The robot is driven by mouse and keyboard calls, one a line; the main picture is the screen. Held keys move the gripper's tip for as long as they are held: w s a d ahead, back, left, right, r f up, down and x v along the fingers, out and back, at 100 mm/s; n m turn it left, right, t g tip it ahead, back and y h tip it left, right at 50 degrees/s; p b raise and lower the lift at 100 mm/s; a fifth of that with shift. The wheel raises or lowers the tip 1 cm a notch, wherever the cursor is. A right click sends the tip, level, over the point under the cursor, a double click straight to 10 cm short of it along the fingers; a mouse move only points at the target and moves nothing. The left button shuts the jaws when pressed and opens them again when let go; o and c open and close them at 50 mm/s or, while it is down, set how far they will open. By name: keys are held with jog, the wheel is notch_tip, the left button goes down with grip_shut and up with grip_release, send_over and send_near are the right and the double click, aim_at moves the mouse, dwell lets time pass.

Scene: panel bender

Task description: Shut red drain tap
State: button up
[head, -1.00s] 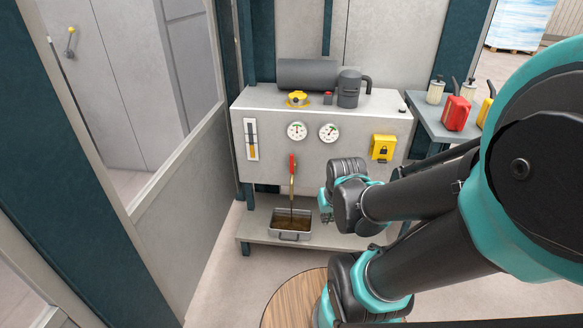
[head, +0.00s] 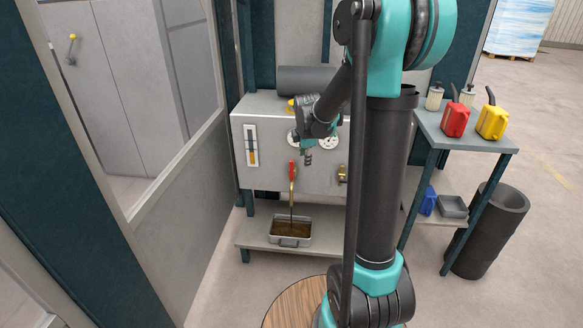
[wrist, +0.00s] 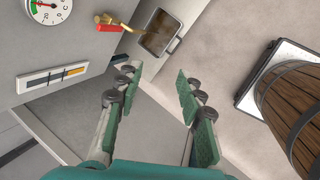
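The red drain tap handle (head: 291,170) points upright at the front of the grey cabinet, above a brass spout (head: 292,188). A thin dark stream runs from the spout into a metal drip tray (head: 290,241) holding brown liquid. In the wrist view, the red handle (wrist: 109,27) and brass tap (wrist: 107,18) are at the top, with the tray (wrist: 145,40) beside them. My gripper (head: 307,152) is in front of the cabinet, above and slightly right of the handle, apart from it. In the wrist view, its fingers (wrist: 158,78) are spread and empty.
Gauges (head: 328,142) and a level indicator (head: 251,146) are on the cabinet face. A side table (head: 470,140) with red and yellow cans stands right, a dark bin (head: 490,230) beside it. A grey panel wall (head: 185,205) bounds the left. A wooden barrel (wrist: 295,110) shows in the wrist view.

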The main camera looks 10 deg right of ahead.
jog(key=w+a+f+n, duration=0.2)
jog(key=w+n, duration=0.6)
jog(key=w, duration=0.3)
jog(key=n, duration=0.6)
send_near(291, 163)
jog(key=shift+h, duration=0.3)
jog(key=x, duration=1.2)
jog(key=shift+a+f, duration=0.15)
jog(key=shift+a, duration=0.05)
grip_shut()
